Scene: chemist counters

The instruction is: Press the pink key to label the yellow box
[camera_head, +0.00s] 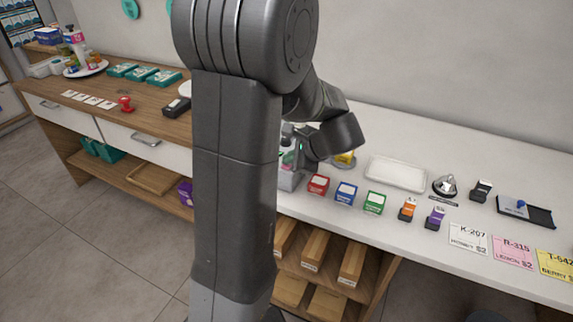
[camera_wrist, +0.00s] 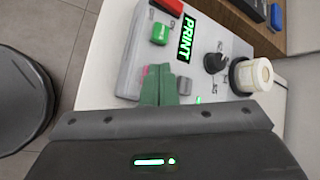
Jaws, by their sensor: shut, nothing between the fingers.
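A grey labelling machine (camera_wrist: 205,50) fills the upper middle of the wrist view, with a lit green PRINT display. Its keys include a green one (camera_wrist: 160,33), a red one (camera_wrist: 171,5) and a grey one (camera_wrist: 184,86). A sliver of the pink key (camera_wrist: 146,70) shows at the edge of my fingertips. My gripper (camera_wrist: 159,72) is shut and empty, its green fingers over the pink key, hiding most of it. I cannot tell whether they touch it. In the head view the machine (camera_head: 286,179) is partly behind my arm. A yellow box (camera_head: 345,158) shows just right of my wrist, partly hidden.
Red (camera_head: 318,184), blue (camera_head: 346,194) and green (camera_head: 375,203) boxes stand along the counter front. A white tray (camera_head: 397,173) and a bell (camera_head: 444,185) lie farther right. A black knob (camera_wrist: 216,64) and a white roll (camera_wrist: 252,76) rise beside the keys.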

